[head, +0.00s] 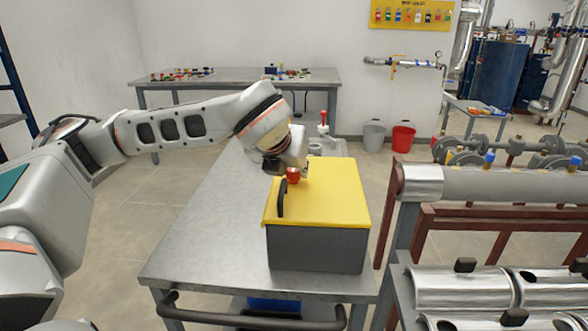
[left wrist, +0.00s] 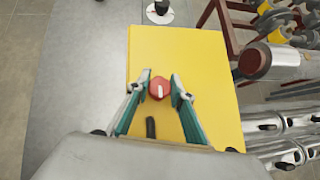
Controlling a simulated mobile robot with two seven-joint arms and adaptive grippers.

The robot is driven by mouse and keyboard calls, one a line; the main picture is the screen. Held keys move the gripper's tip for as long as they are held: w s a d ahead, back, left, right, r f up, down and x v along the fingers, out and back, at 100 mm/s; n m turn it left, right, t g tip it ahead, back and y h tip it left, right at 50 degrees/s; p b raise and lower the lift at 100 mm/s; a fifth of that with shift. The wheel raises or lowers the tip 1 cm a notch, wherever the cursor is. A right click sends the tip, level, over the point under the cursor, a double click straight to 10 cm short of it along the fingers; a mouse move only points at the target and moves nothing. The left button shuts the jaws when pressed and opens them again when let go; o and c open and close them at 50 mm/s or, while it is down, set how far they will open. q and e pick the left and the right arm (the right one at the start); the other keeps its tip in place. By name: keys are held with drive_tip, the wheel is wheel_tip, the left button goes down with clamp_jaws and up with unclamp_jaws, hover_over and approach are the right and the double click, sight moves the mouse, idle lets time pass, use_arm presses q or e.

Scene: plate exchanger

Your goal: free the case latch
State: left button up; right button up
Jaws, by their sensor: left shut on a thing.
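The case has a yellow lid (head: 330,200) and a dark grey body (head: 316,250), and it stands on the metal cart. The lid is down. A red round latch knob (head: 293,175) with a white mark sits on the lid; it also shows in the left wrist view (left wrist: 159,88). My left gripper (left wrist: 161,80) comes down over the lid with one finger on each side of the knob and is shut on it. In the head view the gripper (head: 290,168) partly covers the knob. My right gripper is not in view.
The cart top (head: 205,240) is bare to the left of the case. A red-topped fitting (head: 323,118) stands behind the case. A pipe rack (head: 480,185) is close on the right. A parts table (head: 230,78) stands at the back.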

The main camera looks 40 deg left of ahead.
use_arm(q)
drive_tip(key=shift+s+f, duration=0.1)
drive_tip(key=shift+f, duration=0.15)
drive_tip(key=o, duration=0.8)
drive_tip(key=shift+o, duration=0.2)
drive_tip(key=shift+r, duration=0.1)
drive_tip(key=shift+r, duration=0.1)
drive_tip(key=v, duration=1.1)
drive_tip(key=shift+s+d+r, duration=0.15)
drive_tip(key=shift+s+r, duration=0.05)
drive_tip(key=shift+r, duration=0.05)
drive_tip(key=shift+s, duration=0.1)
